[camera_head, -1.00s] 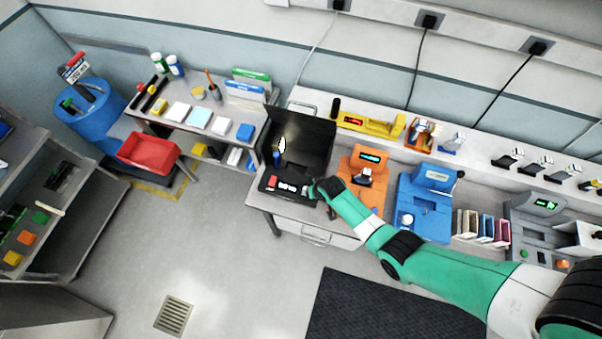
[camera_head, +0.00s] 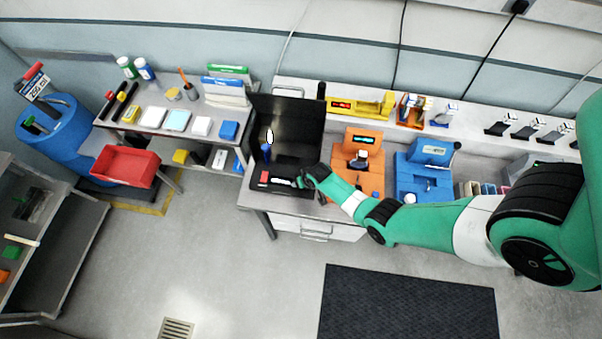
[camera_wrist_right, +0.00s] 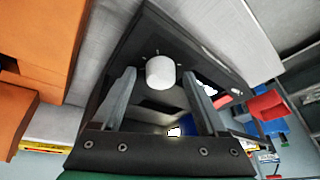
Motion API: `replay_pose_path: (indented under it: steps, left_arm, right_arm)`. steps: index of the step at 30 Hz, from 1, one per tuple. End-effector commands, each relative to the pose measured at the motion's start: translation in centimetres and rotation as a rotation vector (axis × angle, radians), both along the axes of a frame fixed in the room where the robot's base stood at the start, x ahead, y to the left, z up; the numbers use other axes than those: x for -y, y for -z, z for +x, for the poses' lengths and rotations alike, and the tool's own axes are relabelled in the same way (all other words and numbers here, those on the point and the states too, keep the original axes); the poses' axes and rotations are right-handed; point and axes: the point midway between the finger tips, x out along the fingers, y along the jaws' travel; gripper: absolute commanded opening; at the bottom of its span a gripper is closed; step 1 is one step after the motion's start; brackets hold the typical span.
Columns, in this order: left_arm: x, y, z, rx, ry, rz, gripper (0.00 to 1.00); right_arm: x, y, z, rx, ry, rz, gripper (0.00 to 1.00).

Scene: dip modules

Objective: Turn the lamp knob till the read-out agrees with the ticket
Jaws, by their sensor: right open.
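A black lamp box (camera_head: 287,122) with an upright back panel stands at the left end of the bench, a white flame shape showing in front of the panel. A small red mark and a white patch show on its front; I cannot read them. My right gripper (camera_head: 299,182) is at the box's front right. In the right wrist view, a white round knob (camera_wrist_right: 160,72) on a dark plate with tick marks lies between the open right fingers (camera_wrist_right: 160,90), with gaps on both sides. I cannot tell which paper is the ticket. My left gripper is not in view.
An orange device (camera_head: 352,173) and a blue device (camera_head: 425,170) stand right of the box, behind my right arm. A shelf table with a red bin (camera_head: 125,166) stands left. A dark mat (camera_head: 408,303) lies on the open floor.

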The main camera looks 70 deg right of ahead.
Motion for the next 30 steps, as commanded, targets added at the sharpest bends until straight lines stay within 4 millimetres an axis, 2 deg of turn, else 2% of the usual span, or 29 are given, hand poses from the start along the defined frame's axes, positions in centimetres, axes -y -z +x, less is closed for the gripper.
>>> replay_pose_path:
  steps: [6, 7, 19, 25, 30]
  left_arm:
    - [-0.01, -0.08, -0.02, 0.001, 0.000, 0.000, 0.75]
    - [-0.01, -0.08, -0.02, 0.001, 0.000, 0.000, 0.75]
    - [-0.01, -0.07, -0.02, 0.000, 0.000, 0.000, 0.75]
    - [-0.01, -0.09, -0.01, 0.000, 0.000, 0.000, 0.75]
    - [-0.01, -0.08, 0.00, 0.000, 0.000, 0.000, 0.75]
  right_arm:
    - [0.02, -0.07, 0.01, 0.000, 0.000, 0.000, 0.76]
    - [0.01, -0.08, 0.02, 0.000, 0.000, 0.000, 0.72]
    - [0.01, -0.07, 0.01, 0.000, 0.000, 0.000, 0.00]
    - [0.06, -0.06, -0.03, -0.001, -0.023, 0.000, 0.00]
    - [0.20, 0.00, -0.14, -0.001, -0.146, 0.002, 0.00]
